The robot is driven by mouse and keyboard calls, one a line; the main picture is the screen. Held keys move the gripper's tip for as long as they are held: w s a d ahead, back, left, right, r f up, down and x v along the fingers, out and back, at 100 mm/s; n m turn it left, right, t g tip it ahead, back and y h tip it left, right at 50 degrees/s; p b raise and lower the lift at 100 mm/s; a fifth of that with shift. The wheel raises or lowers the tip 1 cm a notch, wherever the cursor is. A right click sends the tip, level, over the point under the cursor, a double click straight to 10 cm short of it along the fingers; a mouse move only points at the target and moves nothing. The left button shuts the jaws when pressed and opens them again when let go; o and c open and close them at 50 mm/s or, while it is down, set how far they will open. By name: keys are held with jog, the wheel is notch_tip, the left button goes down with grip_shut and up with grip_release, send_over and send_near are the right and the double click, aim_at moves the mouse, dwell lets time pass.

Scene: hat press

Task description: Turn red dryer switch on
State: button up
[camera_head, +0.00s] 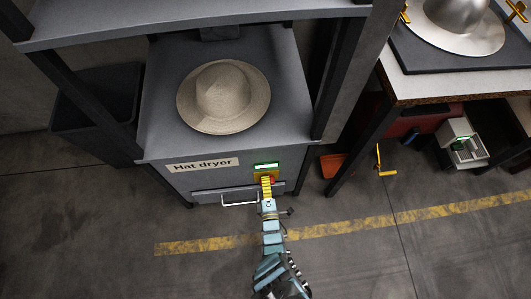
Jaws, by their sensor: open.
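The hat dryer (180,183) is a grey cabinet with a "Hat dryer" label on its front. The dryer's red switch (272,180) sits on a small yellow plate (258,174) below a lit green display (266,166). Only a small part of the red switch shows, as my gripper covers most of it. My gripper (266,181), with yellow fingers, reaches up to the switch from below and is open. I cannot tell whether the fingers touch the switch or which way it is turned.
A beige hat (223,97) lies on the dryer top. A white handle (240,203) is left of my gripper. Dark posts (338,75) flank the dryer. A workbench (440,86) with a metal hat form (458,22) stands at right. The floor in front is clear.

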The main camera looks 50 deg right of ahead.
jog(key=shift+a, duration=0.1)
jog(key=v, duration=1.2)
jog(key=shift+w, duration=0.1)
dwell(0.6)
